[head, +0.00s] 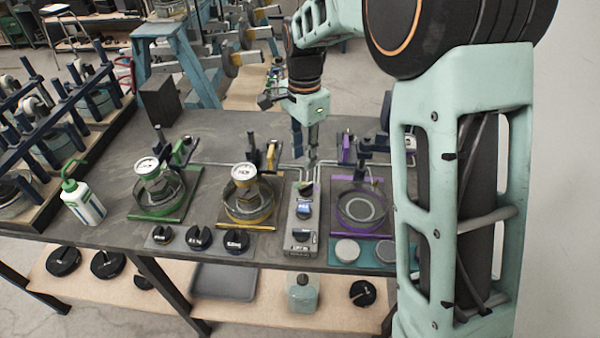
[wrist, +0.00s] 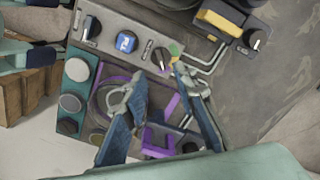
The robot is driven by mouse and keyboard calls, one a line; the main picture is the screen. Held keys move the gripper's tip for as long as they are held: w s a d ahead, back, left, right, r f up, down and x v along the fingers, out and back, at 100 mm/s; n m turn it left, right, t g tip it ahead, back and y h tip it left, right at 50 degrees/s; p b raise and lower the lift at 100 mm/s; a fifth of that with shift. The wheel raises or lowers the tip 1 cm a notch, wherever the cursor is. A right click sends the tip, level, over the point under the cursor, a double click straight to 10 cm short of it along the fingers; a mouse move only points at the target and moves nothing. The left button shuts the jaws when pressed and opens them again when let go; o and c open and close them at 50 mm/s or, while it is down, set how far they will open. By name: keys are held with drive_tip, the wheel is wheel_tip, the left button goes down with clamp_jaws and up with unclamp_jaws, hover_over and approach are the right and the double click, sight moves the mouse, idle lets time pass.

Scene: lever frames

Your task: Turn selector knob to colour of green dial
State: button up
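The selector knob (wrist: 161,57) is a dark knob at one end of the grey control panel (wrist: 108,22), with green and purple patches beside it. In the head view it sits at the panel's far end (head: 304,188); its pointer setting is too small to tell. The green dial is a round white-faced gauge (head: 147,166) over a glass dish on a green plate (head: 150,216) at left. My gripper (head: 312,158) points down above the panel's far end. In the wrist view my gripper (wrist: 161,73) has its blue fingers apart, with the knob just beyond the tips.
The panel also has a blue knob (wrist: 126,41) and a black knob (wrist: 91,27). A yellow station with a gauge (head: 243,174) and a purple station with a dish (head: 360,207) flank the panel. Pipes run near its far end. A white-green bottle (head: 84,202) stands at left.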

sight(303, 186)
wheel_tip(303, 186, down, 10)
drive_tip(key=shift+s+f+p, duration=0.1)
drive_tip(key=shift+p, duration=0.4)
drive_tip(key=shift+c, duration=0.4)
clamp_jaws()
